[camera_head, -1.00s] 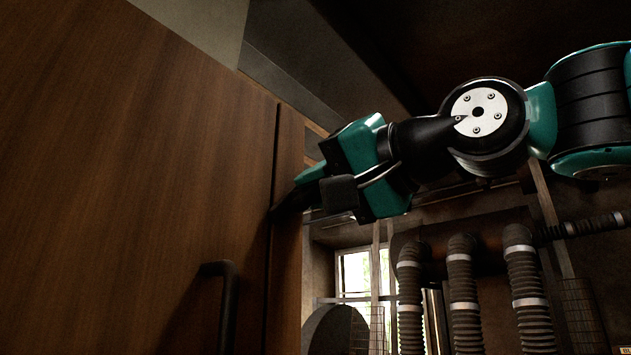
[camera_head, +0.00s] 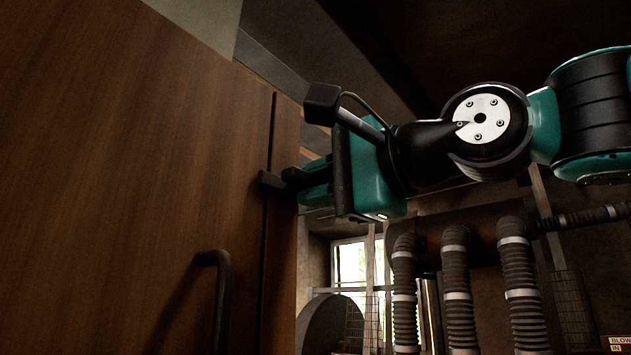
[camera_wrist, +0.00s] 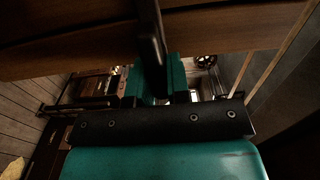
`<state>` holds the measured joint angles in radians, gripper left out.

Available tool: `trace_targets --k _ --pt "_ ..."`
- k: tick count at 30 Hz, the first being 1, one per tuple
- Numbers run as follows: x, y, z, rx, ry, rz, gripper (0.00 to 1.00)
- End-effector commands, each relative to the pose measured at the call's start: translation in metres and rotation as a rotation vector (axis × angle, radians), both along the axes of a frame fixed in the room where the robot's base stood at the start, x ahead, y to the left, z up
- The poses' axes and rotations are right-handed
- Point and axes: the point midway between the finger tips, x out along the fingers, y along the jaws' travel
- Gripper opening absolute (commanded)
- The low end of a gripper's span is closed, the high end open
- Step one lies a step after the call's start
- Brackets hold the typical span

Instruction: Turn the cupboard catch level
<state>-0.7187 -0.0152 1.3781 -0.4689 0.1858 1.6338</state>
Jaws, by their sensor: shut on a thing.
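The cupboard catch (camera_head: 270,181) is a small dark bar on the cupboard front, by the gap at the door's right edge. In the head view its visible end points left across the gap, roughly level; the rest is hidden by my gripper. My gripper (camera_head: 303,186), with teal fingers, comes in from the right and is shut on the catch. In the wrist view the catch (camera_wrist: 150,28) is a dark bar running down from the top to between the gripper fingers (camera_wrist: 158,82). The cupboard door (camera_head: 120,180) is brown wood and looks closed.
A dark bar handle (camera_head: 222,295) stands out from the door, below and left of the catch. Ribbed hoses (camera_head: 458,280) and a window (camera_head: 352,265) are in the background at right. Open room lies right of the cupboard's edge.

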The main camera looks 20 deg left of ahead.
Motion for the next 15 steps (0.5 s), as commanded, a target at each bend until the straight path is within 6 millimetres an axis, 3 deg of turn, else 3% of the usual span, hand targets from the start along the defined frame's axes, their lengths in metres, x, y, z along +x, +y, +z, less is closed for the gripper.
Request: trace_targets --k 15 --pt "0.0012 -0.0009 0.0001 0.020 0.043 -0.005 0.00"
